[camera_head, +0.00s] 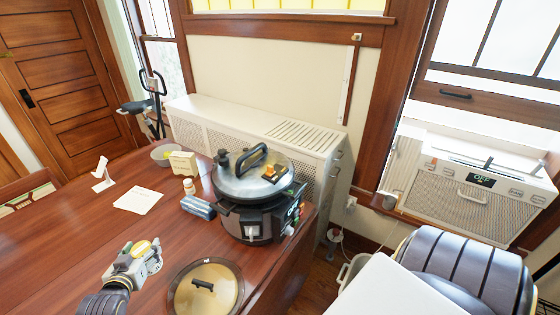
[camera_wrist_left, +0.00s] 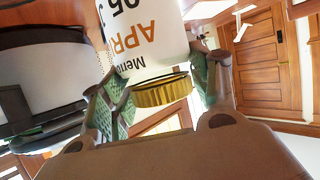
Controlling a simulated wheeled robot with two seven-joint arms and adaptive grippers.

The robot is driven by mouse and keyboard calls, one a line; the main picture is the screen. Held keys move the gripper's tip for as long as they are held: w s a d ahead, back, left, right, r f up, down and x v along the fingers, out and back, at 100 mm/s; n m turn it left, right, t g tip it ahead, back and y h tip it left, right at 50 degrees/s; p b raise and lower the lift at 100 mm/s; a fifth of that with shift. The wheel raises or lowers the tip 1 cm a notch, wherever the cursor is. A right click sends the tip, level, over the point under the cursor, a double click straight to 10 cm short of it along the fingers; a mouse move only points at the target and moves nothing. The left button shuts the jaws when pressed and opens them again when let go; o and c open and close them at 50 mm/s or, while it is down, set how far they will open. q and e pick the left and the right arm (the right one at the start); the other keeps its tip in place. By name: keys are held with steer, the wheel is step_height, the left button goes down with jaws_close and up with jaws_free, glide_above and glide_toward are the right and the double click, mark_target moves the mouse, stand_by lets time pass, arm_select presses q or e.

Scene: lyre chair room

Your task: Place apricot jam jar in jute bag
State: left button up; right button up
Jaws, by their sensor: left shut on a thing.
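My left gripper (camera_head: 140,260) is over the near left part of the wooden table. I cannot make out a jute bag in either view. My right gripper is not in view.
A large cooker (camera_head: 255,195) stands at the table's right side. A round glass lid (camera_head: 222,302) lies at the near edge. A blue box (camera_head: 198,207), small bottle (camera_head: 189,186), cream box (camera_head: 184,163), bowl (camera_head: 164,155) and paper (camera_head: 138,200) are farther back.

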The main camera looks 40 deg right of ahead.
arm_select(q)
steer(key=shift+r, duration=0.15)
steer(key=w+a+r+n+t+y, duration=0.1)
steer(key=a+r, duration=0.4)
steer(key=r, duration=0.3)
steer(key=a+r+n+y, duration=0.2)
steer(key=a+r, duration=0.3)
steer(key=r, duration=0.3)
steer(key=s+a+f+n+y, duration=0.2)
steer(key=s+a+f, duration=0.3)
steer(key=a, duration=0.3)
steer(key=s+a+f, duration=0.1)
steer(key=s+f, duration=0.3)
steer(key=f, duration=0.3)
steer(key=s+a+f+n+t+y, duration=0.1)
steer(key=s+a+f, duration=0.1)
steer(key=s+f, duration=0.2)
steer(key=shift+s+a+f+y, duration=0.2)
steer(key=shift+s+f+y, duration=0.15)
steer(key=shift+f, duration=1.3)
steer(key=shift+s+f, duration=0.1)
steer(key=shift+f, duration=0.05)
